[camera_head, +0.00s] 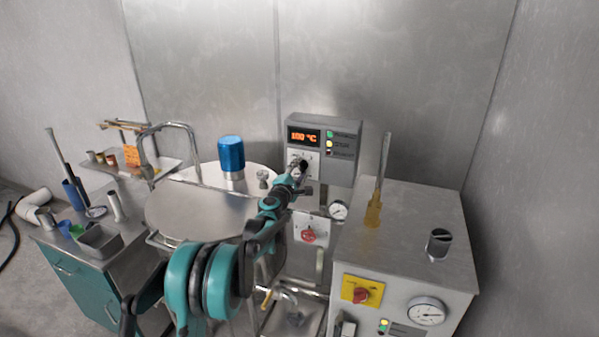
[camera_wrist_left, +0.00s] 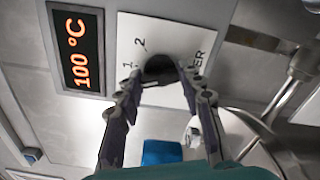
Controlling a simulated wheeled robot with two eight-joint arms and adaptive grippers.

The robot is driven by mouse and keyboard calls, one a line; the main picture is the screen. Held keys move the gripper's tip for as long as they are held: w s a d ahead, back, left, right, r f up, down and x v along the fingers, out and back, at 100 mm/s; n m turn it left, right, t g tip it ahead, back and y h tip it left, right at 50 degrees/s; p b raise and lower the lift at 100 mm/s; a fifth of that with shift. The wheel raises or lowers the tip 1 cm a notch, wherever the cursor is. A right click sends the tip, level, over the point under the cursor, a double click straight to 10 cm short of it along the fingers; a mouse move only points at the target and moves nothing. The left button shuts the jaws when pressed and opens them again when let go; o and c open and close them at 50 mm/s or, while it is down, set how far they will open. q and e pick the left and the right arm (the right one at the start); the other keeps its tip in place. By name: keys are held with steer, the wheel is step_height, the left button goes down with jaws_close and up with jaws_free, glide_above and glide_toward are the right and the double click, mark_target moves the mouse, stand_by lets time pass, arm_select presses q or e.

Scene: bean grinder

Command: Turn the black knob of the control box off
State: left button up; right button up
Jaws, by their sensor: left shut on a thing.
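The grey control box (camera_head: 345,150) hangs on the metal back wall, with an orange display reading 100 °C (camera_head: 304,137). Its black knob (camera_wrist_left: 160,68) sits on a white plate (camera_wrist_left: 140,30) marked 1 and 2, below the display. My left gripper (camera_head: 299,168) reaches up to this plate. In the left wrist view, the fingers of my left gripper (camera_wrist_left: 158,82) are closed around the knob, one on each side. The knob's pointer is hidden, so its setting cannot be read. My right gripper is in neither view.
A steel tank with a lid (camera_head: 200,210) and a blue cylinder (camera_head: 231,153) stand left of my arm. A grey cabinet (camera_head: 410,215) with a gauge (camera_head: 427,311) and a red knob on yellow (camera_head: 361,293) stands right. A side bench (camera_head: 75,240) holds small tools.

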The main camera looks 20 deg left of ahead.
arm_select(q)
steer(key=shift+n, duration=2.2)
steer(key=o, duration=1.2)
steer(key=shift+c, duration=0.2)
steer(key=s, duration=1.2)
steer(key=shift+a, duration=0.2)
